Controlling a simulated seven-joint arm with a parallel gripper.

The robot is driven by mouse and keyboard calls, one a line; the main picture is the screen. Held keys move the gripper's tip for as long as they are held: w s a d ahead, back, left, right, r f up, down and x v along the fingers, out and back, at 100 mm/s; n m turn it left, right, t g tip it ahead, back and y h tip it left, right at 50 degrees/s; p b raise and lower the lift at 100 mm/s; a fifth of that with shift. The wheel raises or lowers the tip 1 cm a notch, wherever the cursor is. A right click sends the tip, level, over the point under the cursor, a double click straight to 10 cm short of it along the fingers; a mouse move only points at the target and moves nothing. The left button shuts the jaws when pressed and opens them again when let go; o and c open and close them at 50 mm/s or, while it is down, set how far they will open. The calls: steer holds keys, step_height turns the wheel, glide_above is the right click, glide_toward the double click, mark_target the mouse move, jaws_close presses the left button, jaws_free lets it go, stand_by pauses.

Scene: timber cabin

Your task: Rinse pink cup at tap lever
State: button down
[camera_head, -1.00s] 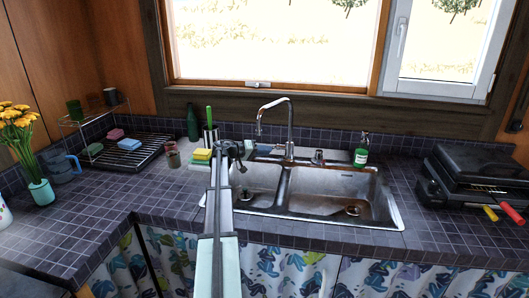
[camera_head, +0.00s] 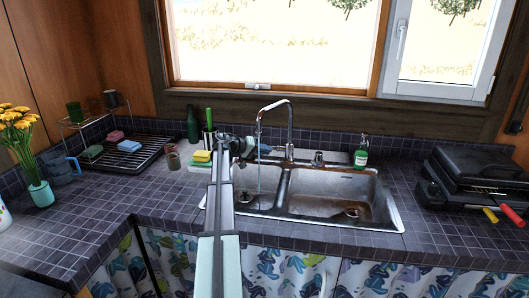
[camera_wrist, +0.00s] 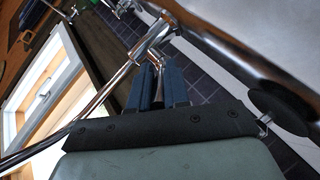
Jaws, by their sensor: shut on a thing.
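The chrome tap (camera_head: 290,125) stands behind the double sink, and a thin stream of water (camera_head: 259,160) runs from its spout into the left basin. My gripper (camera_head: 251,147) is beside the tap, left of its base. In the wrist view, its blue fingers (camera_wrist: 157,88) are closed around the tap lever (camera_wrist: 157,72), which is mostly hidden between them. A small reddish cup (camera_head: 173,161) stands on the counter left of the sink; I cannot tell for sure that it is the pink cup.
The sink (camera_head: 340,196) has two basins. A soap bottle (camera_head: 361,152) and black grill (camera_head: 475,180) are right. A dish rack (camera_head: 135,155) and vase (camera_head: 40,193) stand left.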

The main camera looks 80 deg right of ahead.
steer(key=shift+s+a, duration=0.1)
steer(key=c, duration=1.1)
jaws_free()
steer(key=shift+w, duration=0.2)
steer(key=v, duration=1.3)
steer(key=shift+w+r, duration=0.15)
steer(key=shift+w, duration=0.05)
steer(key=shift+a, duration=0.15)
